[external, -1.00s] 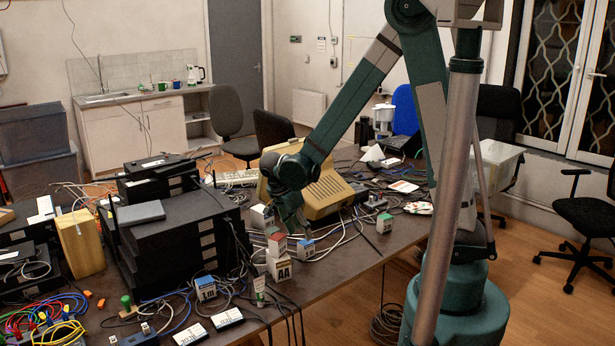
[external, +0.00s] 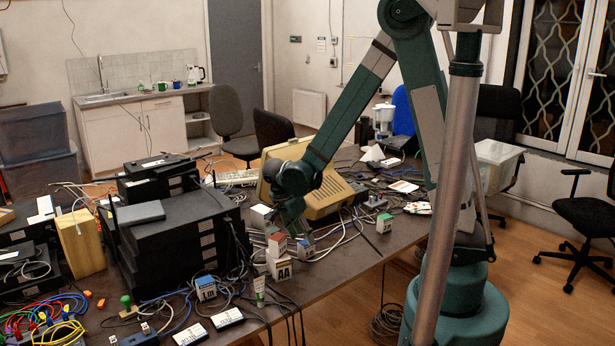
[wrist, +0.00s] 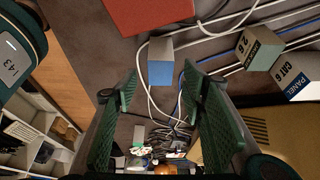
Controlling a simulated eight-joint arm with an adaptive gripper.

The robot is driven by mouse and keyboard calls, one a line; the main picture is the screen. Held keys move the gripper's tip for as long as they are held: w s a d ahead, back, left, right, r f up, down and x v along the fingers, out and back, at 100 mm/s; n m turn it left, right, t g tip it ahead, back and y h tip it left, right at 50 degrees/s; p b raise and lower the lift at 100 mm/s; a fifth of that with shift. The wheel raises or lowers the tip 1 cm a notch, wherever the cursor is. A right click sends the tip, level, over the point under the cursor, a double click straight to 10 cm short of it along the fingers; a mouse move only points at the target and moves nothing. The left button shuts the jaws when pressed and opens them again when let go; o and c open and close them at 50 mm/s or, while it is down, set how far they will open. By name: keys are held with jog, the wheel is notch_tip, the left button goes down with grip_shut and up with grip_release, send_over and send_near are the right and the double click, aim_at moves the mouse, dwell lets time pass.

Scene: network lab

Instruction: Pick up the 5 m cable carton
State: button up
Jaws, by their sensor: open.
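I cannot read a 5 m label on any carton. A small blue-and-grey carton (wrist: 160,72) lies ahead, between the fingertip lines of my gripper (wrist: 160,84) in the wrist view. In the external view this blue-marked carton (external: 304,250) stands on the table just below my gripper (external: 301,234), partly hidden by it. My gripper is open, with nothing held between its green fingers. Contact with the carton cannot be told. A red-topped carton (external: 277,244) sits on a white AA carton (external: 280,269) close to the left.
The beige monitor (external: 328,196) stands behind my gripper. Loose cables surround the cartons. Another blue-topped carton (external: 206,288) stands nearer the front.

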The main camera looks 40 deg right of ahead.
aim_at(305, 242)
jog(key=shift+b+x, duration=0.75)
jog(key=shift+x, duration=1.85)
jog(key=c, duration=1)
